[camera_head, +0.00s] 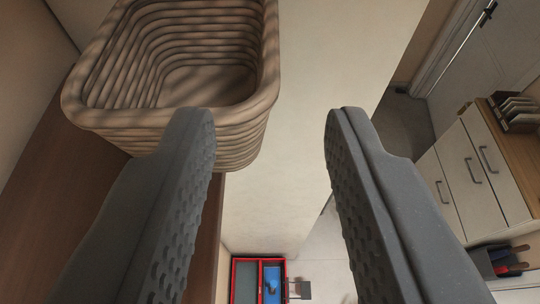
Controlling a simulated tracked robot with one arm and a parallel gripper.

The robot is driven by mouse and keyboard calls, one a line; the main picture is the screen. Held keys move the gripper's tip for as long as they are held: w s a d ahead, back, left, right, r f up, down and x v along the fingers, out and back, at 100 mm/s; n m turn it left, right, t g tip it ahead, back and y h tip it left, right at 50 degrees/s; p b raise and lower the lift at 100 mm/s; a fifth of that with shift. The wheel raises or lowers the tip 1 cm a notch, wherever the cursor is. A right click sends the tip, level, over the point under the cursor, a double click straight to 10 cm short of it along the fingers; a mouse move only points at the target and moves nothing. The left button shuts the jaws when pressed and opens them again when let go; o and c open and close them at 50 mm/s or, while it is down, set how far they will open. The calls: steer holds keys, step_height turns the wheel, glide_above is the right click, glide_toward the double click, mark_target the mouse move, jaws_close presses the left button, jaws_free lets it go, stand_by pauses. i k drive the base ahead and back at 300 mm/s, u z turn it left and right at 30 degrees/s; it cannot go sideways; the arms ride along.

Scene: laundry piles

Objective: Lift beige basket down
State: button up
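The beige basket (218,120) is a woven, ribbed, open-topped basket at the upper left. It looks empty inside and stands on a brown wooden surface (60,190). My gripper (268,125) is open, with its two grey textured fingers wide apart. The left finger overlaps the basket's near rim in the picture and hides a little of it. The right finger is well to the right of the basket. I cannot tell whether the left finger touches the basket.
A pale wall (330,60) stands right beside the wooden surface. A red-edged box (245,280) with a blue part lies far below. At the right are a white drawer cabinet (490,180) with a wooden top and a white door (490,60). Grey floor shows between.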

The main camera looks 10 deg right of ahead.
mark_target(147, 60)
steer(key=k, duration=1)
